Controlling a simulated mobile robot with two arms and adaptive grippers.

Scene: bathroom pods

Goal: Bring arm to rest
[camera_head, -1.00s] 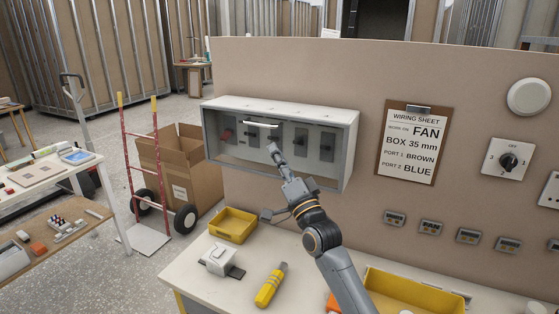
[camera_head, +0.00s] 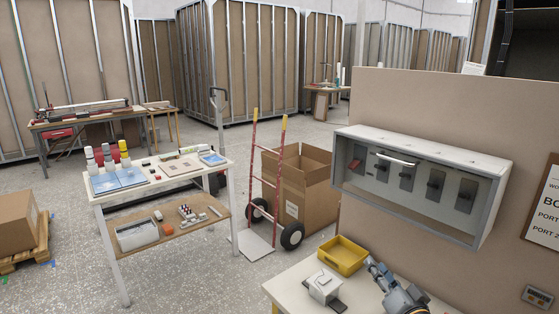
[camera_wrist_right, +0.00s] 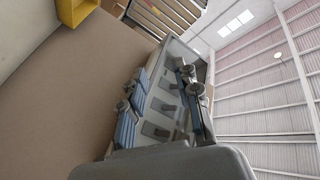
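My right gripper (camera_head: 376,268) is low at the bottom right of the head view, over the workbench (camera_head: 292,292) and below the wall box. In the right wrist view (camera_wrist_right: 158,98) its two blue-grey fingers stand apart with nothing held between them. The grey wall box (camera_head: 483,222) holds a red switch and several dark switches, with a white handle (camera_head: 398,159) near its top edge. The wall box also shows beyond the fingers in the wrist view (camera_wrist_right: 178,60); the gripper is apart from it in the head view. My left gripper is out of view.
A yellow bin (camera_head: 342,256) and a white device (camera_head: 323,287) sit on the bench, close left of my right gripper. A hand truck (camera_head: 268,190), a cardboard box (camera_head: 305,200) and a laden table (camera_head: 103,200) stand further left. Open floor lies between.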

